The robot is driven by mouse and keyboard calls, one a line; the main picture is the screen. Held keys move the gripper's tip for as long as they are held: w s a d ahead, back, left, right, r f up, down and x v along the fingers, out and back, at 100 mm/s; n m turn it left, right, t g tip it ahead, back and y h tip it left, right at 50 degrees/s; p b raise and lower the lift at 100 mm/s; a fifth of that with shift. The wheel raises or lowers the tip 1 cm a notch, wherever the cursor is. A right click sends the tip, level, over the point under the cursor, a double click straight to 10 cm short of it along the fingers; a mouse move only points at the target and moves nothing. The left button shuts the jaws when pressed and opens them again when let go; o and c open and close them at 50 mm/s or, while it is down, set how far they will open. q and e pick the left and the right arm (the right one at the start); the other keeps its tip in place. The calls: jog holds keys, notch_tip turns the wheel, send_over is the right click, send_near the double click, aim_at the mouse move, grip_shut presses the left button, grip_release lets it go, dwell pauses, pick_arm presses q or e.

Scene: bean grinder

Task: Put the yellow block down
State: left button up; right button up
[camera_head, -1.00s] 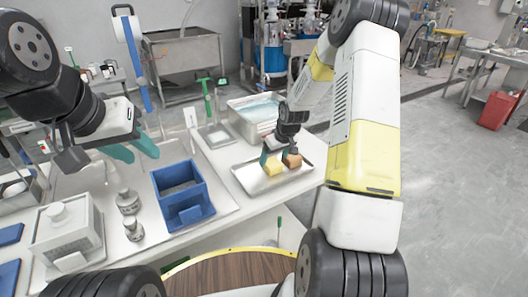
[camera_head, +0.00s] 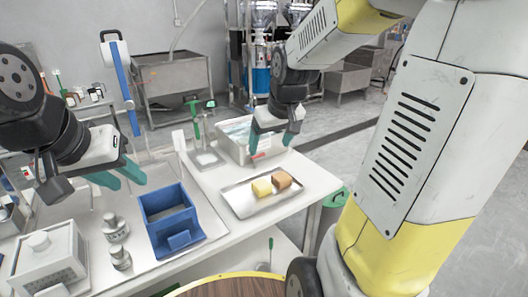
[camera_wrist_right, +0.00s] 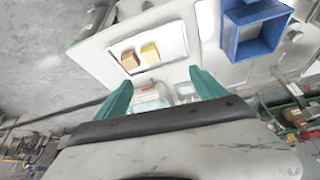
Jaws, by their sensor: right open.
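The yellow block (camera_head: 262,186) sits on the metal tray (camera_head: 240,205), beside a brown block (camera_head: 282,179). It also shows in the right wrist view (camera_wrist_right: 150,53), on the tray (camera_wrist_right: 178,38) next to the brown block (camera_wrist_right: 130,60). My right gripper (camera_head: 271,148) is open and empty, raised above and behind the tray, in front of the clear bin. In the right wrist view its teal fingers (camera_wrist_right: 160,92) are spread apart with nothing between them. My left gripper (camera_head: 124,180) is at the left, its teal fingers apart and empty, above the table left of the blue box.
A blue open box (camera_head: 170,212) stands left of the tray. The clear bin (camera_head: 236,140) and a green-handled tool (camera_head: 196,122) are behind it. A white grinder-like box (camera_head: 48,262) and two small metal containers (camera_head: 116,228) stand at the front left.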

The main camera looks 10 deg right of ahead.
jog(key=s+a+r+m, duration=0.1)
jog(key=s+r, duration=0.1)
jog(key=s, duration=0.6)
jog(key=s+a+r+t+y, duration=0.1)
jog(key=s+a+r, duration=0.1)
jog(key=s, duration=0.6)
jog(key=shift+r+m, duration=0.4)
jog(key=shift+r, duration=0.35)
